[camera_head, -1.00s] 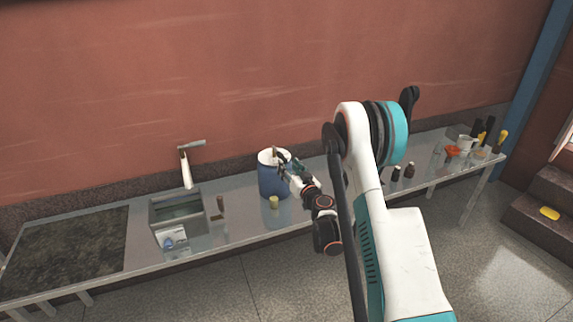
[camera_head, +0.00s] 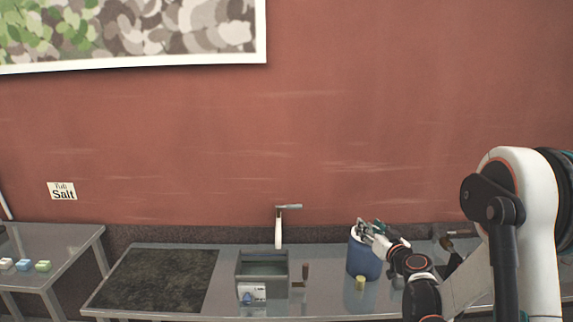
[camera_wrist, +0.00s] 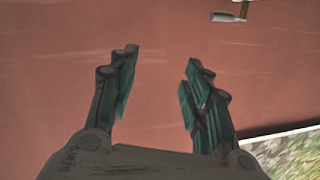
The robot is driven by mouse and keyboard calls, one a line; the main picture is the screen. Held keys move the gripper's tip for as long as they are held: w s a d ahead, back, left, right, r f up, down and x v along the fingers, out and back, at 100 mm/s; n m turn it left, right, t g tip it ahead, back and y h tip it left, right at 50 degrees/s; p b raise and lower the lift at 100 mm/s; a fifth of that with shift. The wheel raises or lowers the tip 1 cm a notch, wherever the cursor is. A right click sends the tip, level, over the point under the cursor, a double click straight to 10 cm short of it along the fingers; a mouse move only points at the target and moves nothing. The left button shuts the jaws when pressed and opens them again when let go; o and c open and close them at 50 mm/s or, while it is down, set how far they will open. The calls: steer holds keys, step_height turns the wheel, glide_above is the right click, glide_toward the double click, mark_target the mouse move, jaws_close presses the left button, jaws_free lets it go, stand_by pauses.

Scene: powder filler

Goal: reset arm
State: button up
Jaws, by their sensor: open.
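My gripper (camera_head: 366,229) is at the end of my arm, over or in front of the top of the blue tub (camera_head: 363,262) with a white rim on the grey table. I cannot tell whether it touches the rim. In the wrist view my gripper (camera_wrist: 157,85) shows two teal-and-grey fingers spread apart with nothing between them. Behind them is the red wall.
A grey box (camera_head: 262,268) with a faucet (camera_head: 279,225) behind it stands left of the tub. A side table (camera_head: 55,245) at left holds small blocks.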

steer(key=s+a+r+g, duration=0.2)
steer(key=s+a+r, duration=0.1)
steer(key=s, duration=0.3)
steer(key=s+a+r+n+g, duration=0.1)
steer(key=s+a+r, duration=0.3)
steer(key=s, duration=0.2)
steer(key=s+a+r+g, duration=0.2)
steer(key=s+a+r, duration=0.1)
steer(key=s, duration=0.3)
steer(key=s+d+f+g+h, duration=0.1)
steer(key=s+g, duration=0.1)
steer(key=s, duration=1)
steer(key=s+d+f+m+g+h, duration=0.1)
steer(key=s+f+g+h, duration=0.1)
steer(key=s, duration=1.1)
steer(key=shift+d+f, duration=0.2)
steer(key=shift+d, duration=0.1)
steer(key=shift+c, duration=0.3)
